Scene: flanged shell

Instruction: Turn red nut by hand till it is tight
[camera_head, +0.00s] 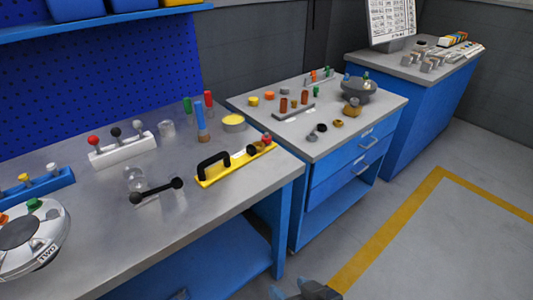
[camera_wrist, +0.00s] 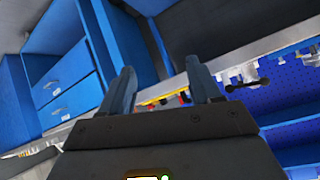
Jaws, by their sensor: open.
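A round pale flanged shell (camera_head: 22,245) marked "TWO" sits at the left edge of the near bench, partly cut off. A small red piece (camera_head: 3,218), which looks like the red nut, shows on it at the picture's edge; how tightly it sits I cannot tell. A green nut (camera_head: 34,204) is on the same shell. My gripper (camera_wrist: 162,84) is open and empty, its two blue fingers apart. Its end only partly shows at the bottom of the head view, in front of the benches and far from the shell. I cannot make out the shell in the wrist view.
The near bench (camera_head: 110,238) holds a yellow level-like tool (camera_head: 226,166), a black dumbbell-shaped bar (camera_head: 157,189) and a white block with knobs (camera_head: 123,149). A second bench on the right carries a grey round fixture (camera_head: 358,91) and small parts. The floor at right is clear.

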